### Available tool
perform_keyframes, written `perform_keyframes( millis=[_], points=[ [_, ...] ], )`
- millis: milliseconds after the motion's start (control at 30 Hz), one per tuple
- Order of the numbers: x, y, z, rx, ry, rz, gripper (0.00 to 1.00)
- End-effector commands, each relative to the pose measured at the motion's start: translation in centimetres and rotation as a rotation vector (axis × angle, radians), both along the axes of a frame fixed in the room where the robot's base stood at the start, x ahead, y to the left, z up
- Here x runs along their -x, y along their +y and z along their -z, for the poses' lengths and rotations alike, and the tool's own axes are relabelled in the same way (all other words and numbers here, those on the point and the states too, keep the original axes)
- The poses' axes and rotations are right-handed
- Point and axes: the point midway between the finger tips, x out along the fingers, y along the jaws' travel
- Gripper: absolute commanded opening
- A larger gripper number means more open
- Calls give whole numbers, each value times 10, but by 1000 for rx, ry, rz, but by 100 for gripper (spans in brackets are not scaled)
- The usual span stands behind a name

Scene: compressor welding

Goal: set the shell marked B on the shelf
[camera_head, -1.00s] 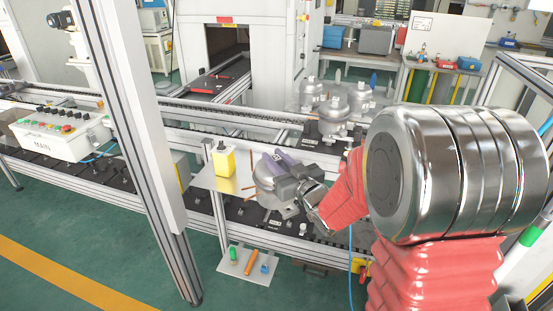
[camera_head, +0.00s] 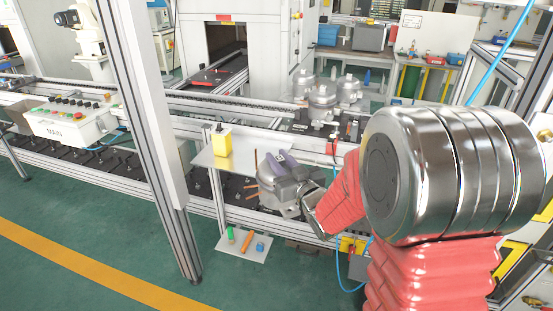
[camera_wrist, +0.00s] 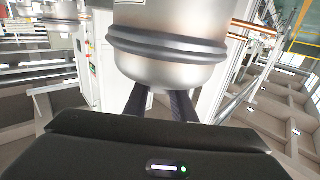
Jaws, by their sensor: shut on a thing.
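A grey metal shell (camera_head: 272,180) is held in my gripper (camera_head: 284,158), whose dark fingers are shut on it. It hangs in front of the white shelf, to the right of the shelf's yellow box. The wrist view shows the shell's rounded body with a raised band (camera_wrist: 168,45) above my fingers (camera_wrist: 165,103). No letter can be read on it. The pale shelf panel (camera_head: 205,160) stands at the left; part of it is hidden behind the shell.
Several similar shells (camera_head: 322,93) stand on the line behind. A yellow box (camera_head: 222,142) sits on the shelf. A low plate (camera_head: 232,252) carries green, orange and blue items. A metal post (camera_head: 160,130) rises at the left. A control box (camera_head: 72,122) stands farther left.

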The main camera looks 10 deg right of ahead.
Motion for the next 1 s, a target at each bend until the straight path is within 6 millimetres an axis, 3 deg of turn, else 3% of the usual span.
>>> perform_keyframes(
  millis=[333, 700, 1000],
  points=[
    [5, -5, 29, -17, -1, 111, 0],
    [22, 7, 90, 1, 7, 215, 0],
    [24, 9, 96, 6, 4, 226, 0]
  ],
)
